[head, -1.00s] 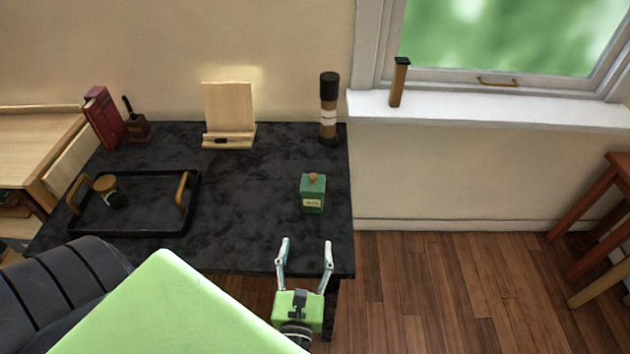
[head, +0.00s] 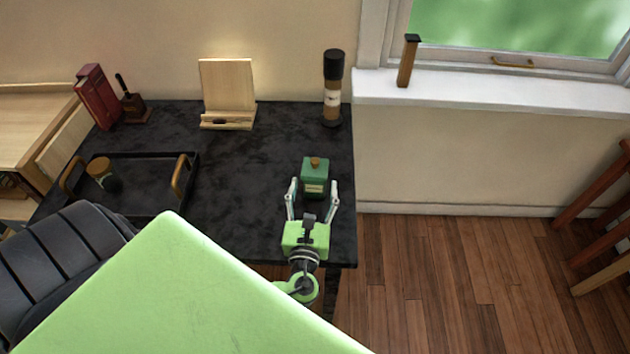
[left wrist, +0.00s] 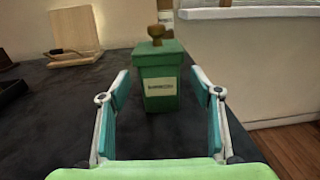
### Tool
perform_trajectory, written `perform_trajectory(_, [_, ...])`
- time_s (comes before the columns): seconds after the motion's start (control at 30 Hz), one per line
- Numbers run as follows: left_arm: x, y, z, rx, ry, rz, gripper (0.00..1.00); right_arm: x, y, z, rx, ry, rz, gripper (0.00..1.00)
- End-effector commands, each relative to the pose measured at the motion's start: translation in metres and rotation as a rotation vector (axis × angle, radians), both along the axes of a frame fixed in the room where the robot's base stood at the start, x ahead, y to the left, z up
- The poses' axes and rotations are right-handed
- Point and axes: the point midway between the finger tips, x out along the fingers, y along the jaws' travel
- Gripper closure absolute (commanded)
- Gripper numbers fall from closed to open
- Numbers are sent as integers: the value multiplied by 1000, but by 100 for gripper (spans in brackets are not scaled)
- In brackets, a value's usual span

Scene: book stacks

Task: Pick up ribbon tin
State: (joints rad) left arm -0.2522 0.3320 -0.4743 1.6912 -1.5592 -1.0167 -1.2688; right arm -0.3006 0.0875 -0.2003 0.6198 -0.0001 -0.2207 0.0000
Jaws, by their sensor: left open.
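The ribbon tin (head: 315,174) is a green box with a pale label and a brown knob on its lid. It stands upright near the right side of the dark table. It also shows in the left wrist view (left wrist: 159,78), centred ahead between the finger lines. My left gripper (head: 313,184) is open, with its fingertips at the near side of the tin, one towards each side. In the left wrist view the open fingers (left wrist: 161,88) show gaps to the tin on both sides. My right gripper is not in view.
The dark table (head: 235,180) carries a black tray (head: 150,205) with a small jar (head: 99,171), a wooden stand (head: 228,90), red books (head: 97,98) and a tall dark-capped cylinder (head: 332,90) behind the tin. Table space around the tin is clear.

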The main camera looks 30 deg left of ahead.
Motion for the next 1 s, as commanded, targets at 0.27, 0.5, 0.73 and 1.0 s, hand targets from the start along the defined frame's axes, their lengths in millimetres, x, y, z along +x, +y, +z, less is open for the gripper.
perform_trajectory(0.27, [35,19,-2,1,-2,1,42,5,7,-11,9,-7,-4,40])
perform_trajectory(0.5, [37,21,-2,0,0,0,42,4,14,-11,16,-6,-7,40])
perform_trajectory(0.73, [37,20,-2,0,0,0,84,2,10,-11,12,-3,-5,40])
perform_trajectory(1.0, [37,20,-2,0,-1,0,84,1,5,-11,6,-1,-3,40])
